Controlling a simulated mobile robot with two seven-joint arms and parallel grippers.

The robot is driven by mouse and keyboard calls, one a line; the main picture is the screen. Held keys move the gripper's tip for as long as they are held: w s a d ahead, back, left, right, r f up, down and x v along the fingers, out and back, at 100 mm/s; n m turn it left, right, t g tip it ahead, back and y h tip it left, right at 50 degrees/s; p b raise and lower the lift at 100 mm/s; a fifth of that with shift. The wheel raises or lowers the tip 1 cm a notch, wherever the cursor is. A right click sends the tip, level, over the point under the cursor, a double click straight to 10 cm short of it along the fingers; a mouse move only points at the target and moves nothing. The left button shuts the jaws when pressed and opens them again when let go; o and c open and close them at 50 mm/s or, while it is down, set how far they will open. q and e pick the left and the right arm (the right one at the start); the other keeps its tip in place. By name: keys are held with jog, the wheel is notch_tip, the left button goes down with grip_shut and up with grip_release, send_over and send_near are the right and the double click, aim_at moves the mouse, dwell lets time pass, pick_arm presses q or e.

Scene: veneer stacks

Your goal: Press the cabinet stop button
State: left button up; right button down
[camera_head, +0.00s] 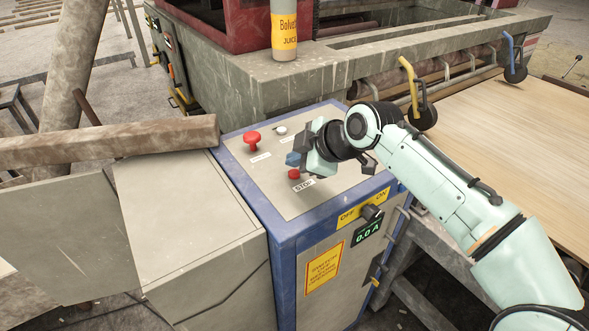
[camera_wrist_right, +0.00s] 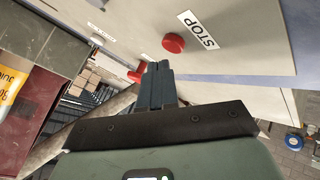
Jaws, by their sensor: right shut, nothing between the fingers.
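The cabinet (camera_head: 318,199) has a grey top with blue edges. Its small red stop button (camera_head: 294,174) sits above a white label reading STOP (camera_head: 303,185). In the right wrist view the round red stop button (camera_wrist_right: 173,43) lies beside the STOP label (camera_wrist_right: 198,29), clear of the fingers. A larger red mushroom knob (camera_head: 252,139) stands farther back on the same top. My right gripper (camera_head: 293,160) is shut and empty, over the cabinet top close to the stop button; its fingertips also show in the right wrist view (camera_wrist_right: 158,68). My left gripper is out of view.
A white button (camera_head: 281,130) is near the back of the cabinet top. A bottle (camera_head: 284,32) stands on the machine ledge behind. A rough wooden beam (camera_head: 110,141) reaches the cabinet's left edge. A veneer stack (camera_head: 510,140) lies at right.

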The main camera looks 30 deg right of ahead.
aim_at(297, 175)
jog(key=shift+r, duration=0.1)
notch_tip(297, 175, up, 5)
jog(key=p, duration=0.4)
jog(key=shift+p, duration=0.35)
dwell(0.5)
